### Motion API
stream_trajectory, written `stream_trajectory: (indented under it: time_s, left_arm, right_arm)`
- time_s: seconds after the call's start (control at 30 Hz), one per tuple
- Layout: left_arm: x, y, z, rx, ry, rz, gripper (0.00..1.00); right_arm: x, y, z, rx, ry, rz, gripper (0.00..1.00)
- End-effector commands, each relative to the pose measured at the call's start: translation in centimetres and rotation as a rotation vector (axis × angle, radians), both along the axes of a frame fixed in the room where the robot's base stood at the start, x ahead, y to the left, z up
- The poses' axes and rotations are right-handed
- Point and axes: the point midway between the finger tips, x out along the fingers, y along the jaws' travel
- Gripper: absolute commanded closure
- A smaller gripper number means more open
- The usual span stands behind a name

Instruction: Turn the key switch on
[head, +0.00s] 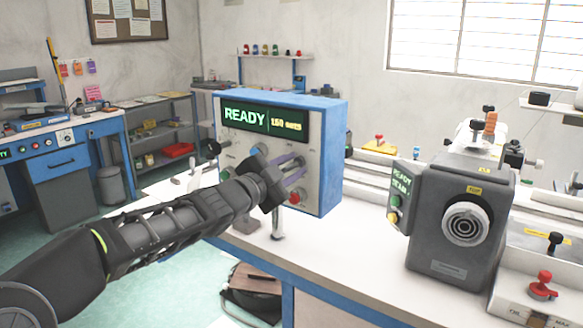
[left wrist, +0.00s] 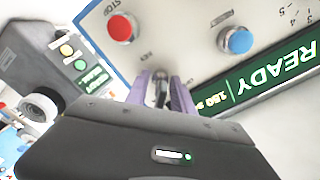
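The blue-and-white control box (head: 333,150) stands on the white bench, its green display (head: 264,120) reading "READY". My left gripper (head: 300,172) is at the lower right of the box's front panel, its purple fingers parted. In the left wrist view the fingertips (left wrist: 162,82) are on either side of the small key switch (left wrist: 161,92), which looks dark and metallic. I cannot tell whether they touch it or which way the key points. A red button (left wrist: 121,27) and a blue knob (left wrist: 236,40) are near it on the panel. My right gripper is not in view.
A grey machine (head: 460,220) with a small green display stands on the bench to the right. A red-knobbed lever (head: 542,285) is at the bench's front right. Bare white bench top (head: 330,245) lies in front of the box.

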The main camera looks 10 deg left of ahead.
Motion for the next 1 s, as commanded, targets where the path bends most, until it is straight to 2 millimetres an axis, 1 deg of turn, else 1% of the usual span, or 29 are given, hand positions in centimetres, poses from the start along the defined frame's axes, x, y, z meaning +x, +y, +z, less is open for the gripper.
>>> stream_trajectory:
  time_s: [0.13,0.23,0.5,0.6,0.73,1.0]
  left_arm:
    - [-0.4,0.2,0.1,0.0,-0.002,0.001,0.71]
    - [-1.3,0.6,0.2,0.002,-0.002,0.001,0.71]
    - [-5.3,2.2,0.1,0.002,-0.001,0.003,0.71]
    - [-6.5,2.6,0.1,0.002,-0.001,0.001,0.71]
    - [-7.2,2.9,0.0,0.0,0.001,0.001,0.71]
    - [-7.2,2.9,0.0,0.0,0.001,0.001,0.71]
  right_arm:
    - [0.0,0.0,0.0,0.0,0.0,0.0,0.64]
    - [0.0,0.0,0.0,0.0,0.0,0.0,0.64]
    - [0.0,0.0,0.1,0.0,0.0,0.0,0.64]
    - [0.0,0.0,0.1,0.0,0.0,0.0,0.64]
    - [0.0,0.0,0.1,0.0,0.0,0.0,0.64]
    - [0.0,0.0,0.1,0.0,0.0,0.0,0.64]
